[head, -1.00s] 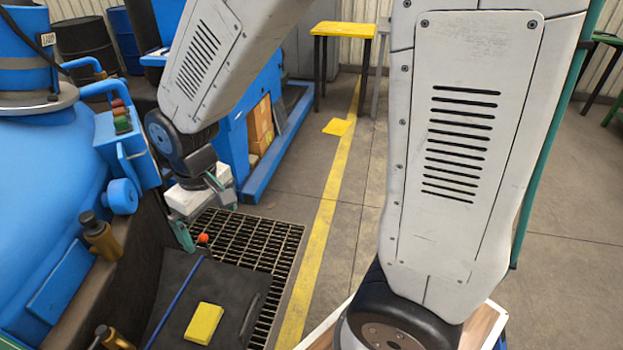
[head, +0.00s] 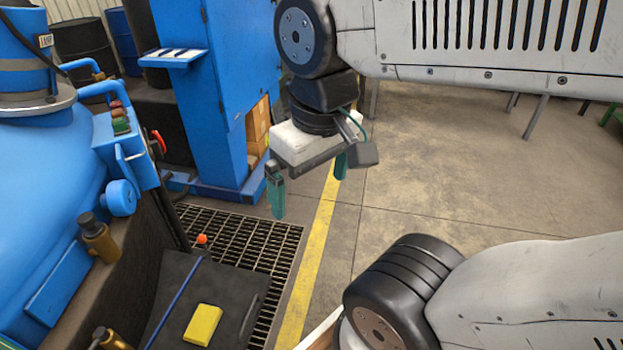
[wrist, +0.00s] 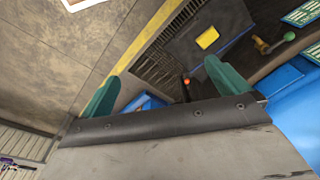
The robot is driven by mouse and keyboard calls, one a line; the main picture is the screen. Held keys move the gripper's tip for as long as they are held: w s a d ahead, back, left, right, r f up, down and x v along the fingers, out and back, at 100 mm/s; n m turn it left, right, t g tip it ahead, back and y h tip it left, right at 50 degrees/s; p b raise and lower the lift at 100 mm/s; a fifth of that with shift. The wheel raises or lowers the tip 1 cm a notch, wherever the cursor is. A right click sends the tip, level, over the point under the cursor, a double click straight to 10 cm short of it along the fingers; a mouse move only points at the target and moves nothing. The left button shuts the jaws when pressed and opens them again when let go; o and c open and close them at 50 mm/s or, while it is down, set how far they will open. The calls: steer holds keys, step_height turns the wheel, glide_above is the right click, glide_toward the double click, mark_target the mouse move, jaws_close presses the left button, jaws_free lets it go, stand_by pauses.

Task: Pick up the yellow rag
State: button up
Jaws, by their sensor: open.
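A yellow rag-like piece (head: 203,325), folded into a block shape, lies on a dark flat cover (head: 172,300) at the lower left of the head view. It also shows in the wrist view (wrist: 207,38) at the upper right, on the dark cover. My gripper (head: 308,178) hangs in the air above the floor, up and to the right of the rag and well apart from it. Its two green fingers are spread, with nothing between them; they also show in the wrist view (wrist: 161,70).
A blue rod (head: 176,303) lies on the cover beside the rag. Blue machinery (head: 45,190) with brass fittings (head: 98,238) stands at left. Floor at right is open.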

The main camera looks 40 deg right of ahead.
stand_by(0.4)
steer(key=n+g, duration=0.1)
steer(key=n, duration=0.6)
glide_above(202, 323)
steer(key=f, duration=3.9)
steer(key=shift+s+d, duration=0.1)
steer(key=shift+s, duration=0.25)
steer(key=shift+w+f, duration=0.15)
steer(key=shift+f, duration=0.05)
steer(key=f, duration=0.7)
steer(key=shift+w+f, duration=0.1)
steer(key=shift+w, duration=0.15)
steer(key=c, duration=0.8)
